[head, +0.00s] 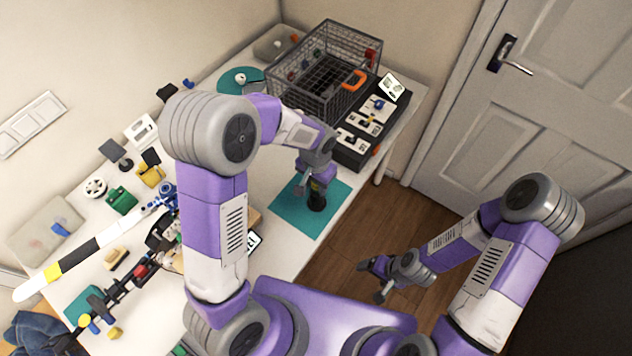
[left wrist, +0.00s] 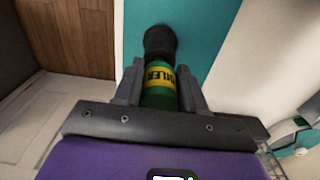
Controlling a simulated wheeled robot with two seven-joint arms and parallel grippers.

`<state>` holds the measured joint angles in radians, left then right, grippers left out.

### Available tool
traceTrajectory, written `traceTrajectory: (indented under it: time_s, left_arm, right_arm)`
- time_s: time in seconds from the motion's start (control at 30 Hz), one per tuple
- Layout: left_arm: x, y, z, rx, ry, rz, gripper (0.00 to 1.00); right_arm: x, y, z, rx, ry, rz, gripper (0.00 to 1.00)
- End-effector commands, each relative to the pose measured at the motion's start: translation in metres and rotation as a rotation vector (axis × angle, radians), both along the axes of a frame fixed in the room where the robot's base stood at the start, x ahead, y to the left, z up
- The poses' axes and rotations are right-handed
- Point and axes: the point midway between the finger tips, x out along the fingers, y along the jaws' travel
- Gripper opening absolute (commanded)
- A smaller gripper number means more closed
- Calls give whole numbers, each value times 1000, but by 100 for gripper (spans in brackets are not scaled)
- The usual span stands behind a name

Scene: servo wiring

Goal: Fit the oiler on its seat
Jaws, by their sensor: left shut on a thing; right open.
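The oiler (left wrist: 160,85) is a green bottle with a yellow label, gripped between the fingers of my left gripper (left wrist: 160,88) in the left wrist view. A dark round piece (left wrist: 160,42) is at its far end, over the teal mat; I cannot tell whether it is part of the oiler or its seat. In the head view, my left gripper (head: 317,188) is low over the teal mat (head: 291,214), with the dark piece (head: 317,204) just below it. The oiler is mostly hidden there. My right gripper (head: 370,281) is open and empty, over the floor beyond the table edge.
A wire basket (head: 325,65) and a dark case with white-labelled parts (head: 352,155) stand at the table's far end. Several small parts, including a green block (head: 121,200) and a white wheel (head: 94,186), lie at the left. The table around the mat is fairly clear.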

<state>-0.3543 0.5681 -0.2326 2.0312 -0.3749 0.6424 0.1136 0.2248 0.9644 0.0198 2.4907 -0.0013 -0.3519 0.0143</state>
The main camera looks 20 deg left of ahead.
Motion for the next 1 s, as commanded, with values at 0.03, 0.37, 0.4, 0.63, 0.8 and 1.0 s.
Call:
traceTrajectory:
  time_s: [0.03, 0.37, 0.4, 0.63, 0.8, 1.0]
  left_arm:
    - [0, 0, -2, 0, 0, 0, 8]
    - [0, 0, -8, 0, 0, 0, 8]
    - [0, 0, -9, 0, 0, 0, 8]
    - [0, 0, -14, 0, 0, 0, 8]
    - [0, 0, -15, 0, 0, 0, 8]
    - [0, 0, -15, 0, 0, 0, 52]
  right_arm:
    - [0, 0, -2, 0, 0, 0, 84]
    - [0, 0, -7, 0, 0, 0, 84]
    - [0, 0, -7, 0, 0, 0, 84]
    - [0, 0, -11, 0, 0, 0, 84]
    - [0, 0, -12, 0, 0, 0, 84]
    - [0, 0, -11, 0, 0, 0, 84]
